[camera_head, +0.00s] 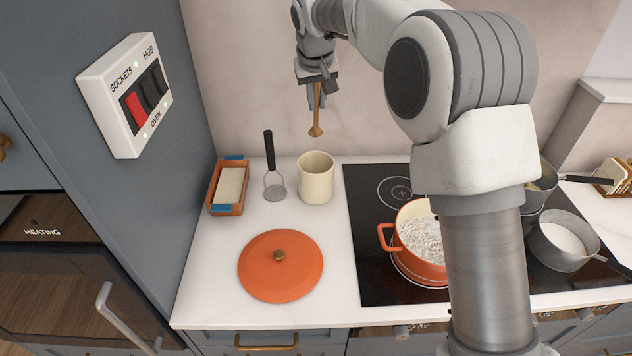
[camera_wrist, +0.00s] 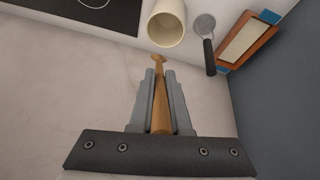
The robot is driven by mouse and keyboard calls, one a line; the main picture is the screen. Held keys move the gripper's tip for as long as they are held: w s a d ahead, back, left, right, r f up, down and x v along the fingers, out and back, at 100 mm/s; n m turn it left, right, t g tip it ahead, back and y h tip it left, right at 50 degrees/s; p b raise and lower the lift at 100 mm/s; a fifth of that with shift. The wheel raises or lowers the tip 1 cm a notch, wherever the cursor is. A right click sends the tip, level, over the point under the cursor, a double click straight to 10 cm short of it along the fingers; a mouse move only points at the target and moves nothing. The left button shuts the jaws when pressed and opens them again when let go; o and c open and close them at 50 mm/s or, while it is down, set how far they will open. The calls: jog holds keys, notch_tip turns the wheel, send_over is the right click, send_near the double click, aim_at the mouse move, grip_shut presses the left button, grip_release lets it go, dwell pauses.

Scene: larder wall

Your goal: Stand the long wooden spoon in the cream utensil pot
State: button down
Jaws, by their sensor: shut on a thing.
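The cream utensil pot (camera_head: 316,180) stands upright on the white counter, left of the hob. It looks empty, and it also shows at the top of the wrist view (camera_wrist: 165,28). My gripper (camera_head: 314,92) is shut on the long wooden spoon (camera_head: 317,122). The spoon hangs roughly upright in the air above the pot, with its wider end down and apart from the pot. In the wrist view the spoon (camera_wrist: 159,105) lies between both fingers (camera_wrist: 160,100). Its upper part is hidden by my gripper in the head view.
A slotted utensil with a black handle (camera_head: 270,168) and a terracotta tray (camera_head: 229,187) are left of the pot. An orange lid (camera_head: 280,266) lies in front. An orange pan (camera_head: 412,245) and grey pans (camera_head: 562,242) are on the hob (camera_head: 372,250). A switch panel (camera_head: 126,97) is at left.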

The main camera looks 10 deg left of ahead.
notch_tip(320, 180, down, 18)
jog(key=p, duration=0.1)
jog(key=shift+r+p, duration=0.2)
jog(key=shift+p, duration=0.1)
jog(key=shift+f, duration=0.2)
jog(key=c, duration=1.3)
grip_release()
jog(key=shift+b, duration=0.3)
jog(key=o, duration=0.4)
jog(key=shift+r+p, duration=0.15)
jog(key=shift+p, duration=0.3)
